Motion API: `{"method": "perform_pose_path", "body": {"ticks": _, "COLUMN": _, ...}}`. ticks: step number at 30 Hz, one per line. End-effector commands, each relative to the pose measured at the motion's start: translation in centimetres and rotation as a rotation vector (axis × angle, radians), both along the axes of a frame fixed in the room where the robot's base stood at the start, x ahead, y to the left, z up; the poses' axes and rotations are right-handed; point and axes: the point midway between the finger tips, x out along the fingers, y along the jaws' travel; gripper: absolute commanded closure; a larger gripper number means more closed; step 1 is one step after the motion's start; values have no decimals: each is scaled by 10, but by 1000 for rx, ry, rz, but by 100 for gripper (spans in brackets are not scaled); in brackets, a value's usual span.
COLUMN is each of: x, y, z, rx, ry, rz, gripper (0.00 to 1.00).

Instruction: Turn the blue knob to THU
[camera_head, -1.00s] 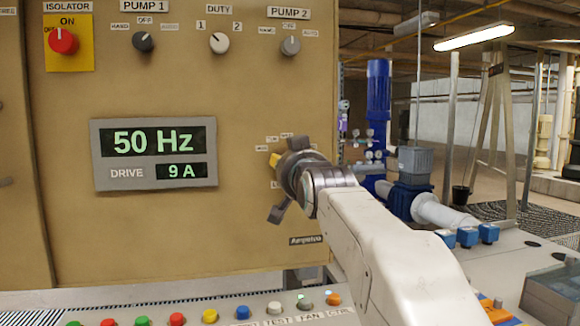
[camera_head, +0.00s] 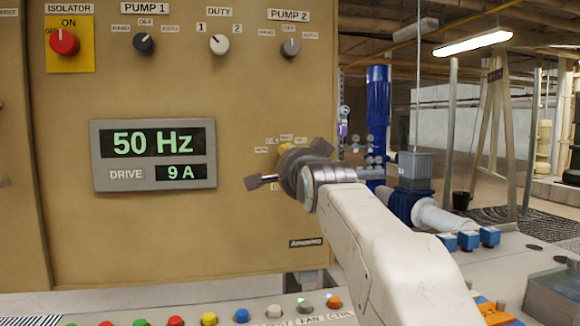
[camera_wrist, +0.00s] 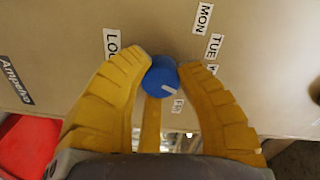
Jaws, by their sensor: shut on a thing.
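The blue knob (camera_wrist: 162,76) is on the tan panel, held between the yellow fingers of my gripper (camera_wrist: 165,66) in the wrist view. The white pointer mark on the knob points to the lower right. The labels MON (camera_wrist: 203,18) and TUE (camera_wrist: 213,47) are readable at upper right, and FRI (camera_wrist: 178,105) is below the knob. A label under TUE is mostly covered by the right finger, and no THU label is readable. In the head view my gripper (camera_head: 286,150) hides the knob.
A label starting with LO (camera_wrist: 111,43) is left of the knob, partly behind a finger. The drive display (camera_head: 154,154) is left of my gripper. A row of coloured buttons (camera_head: 209,318) lies below, and blue pump equipment (camera_head: 378,105) stands to the right.

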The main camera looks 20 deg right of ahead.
Motion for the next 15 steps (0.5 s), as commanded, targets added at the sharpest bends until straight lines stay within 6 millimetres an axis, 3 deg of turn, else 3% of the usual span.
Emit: {"method": "perform_pose_path", "body": {"ticks": 15, "x": 1, "y": 2, "z": 2, "rx": 128, "ry": -31, "rz": 2, "gripper": 100}}
